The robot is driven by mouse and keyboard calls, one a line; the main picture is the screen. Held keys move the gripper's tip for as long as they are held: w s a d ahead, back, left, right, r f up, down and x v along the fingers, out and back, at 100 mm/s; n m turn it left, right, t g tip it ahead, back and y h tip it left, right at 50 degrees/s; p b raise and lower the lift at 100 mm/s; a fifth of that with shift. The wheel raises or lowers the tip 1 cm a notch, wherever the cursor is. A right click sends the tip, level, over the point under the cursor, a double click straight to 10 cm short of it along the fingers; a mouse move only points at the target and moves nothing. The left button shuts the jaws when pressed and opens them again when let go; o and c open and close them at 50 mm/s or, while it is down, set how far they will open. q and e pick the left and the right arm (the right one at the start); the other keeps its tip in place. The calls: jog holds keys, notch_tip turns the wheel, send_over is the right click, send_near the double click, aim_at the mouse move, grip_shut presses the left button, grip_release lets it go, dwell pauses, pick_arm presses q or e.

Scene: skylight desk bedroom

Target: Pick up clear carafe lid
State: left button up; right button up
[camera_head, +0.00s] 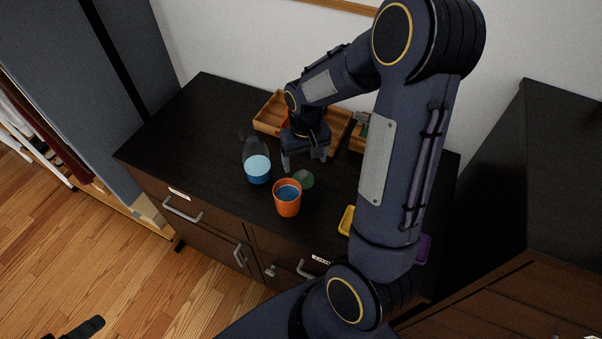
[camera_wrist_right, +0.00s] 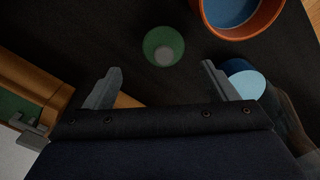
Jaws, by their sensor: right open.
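The clear carafe lid (camera_head: 303,179) is a small, greenish, see-through round piece lying on the dark cabinet top, just behind the orange cup (camera_head: 288,204). In the right wrist view the lid (camera_wrist_right: 164,46) lies ahead of the fingertips, between their lines. My right gripper (camera_head: 305,161) is open and empty, pointing down, a little behind the lid and apart from it. Its fingers also show in the wrist view (camera_wrist_right: 161,68). The clear carafe (camera_head: 257,168) with blue liquid stands upright to the left of the lid.
A wooden tray (camera_head: 267,113) lies behind the gripper, partly hidden by my arm. The orange cup holds blue liquid. A yellow item (camera_head: 346,220) and a purple item (camera_head: 423,249) sit to the right. The cabinet's left top is clear.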

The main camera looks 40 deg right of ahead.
aim_at(303, 172)
jog(key=f, duration=0.6)
jog(key=shift+a+p, duration=0.3)
jog(key=shift+p, duration=0.05)
jog(key=c, duration=1)
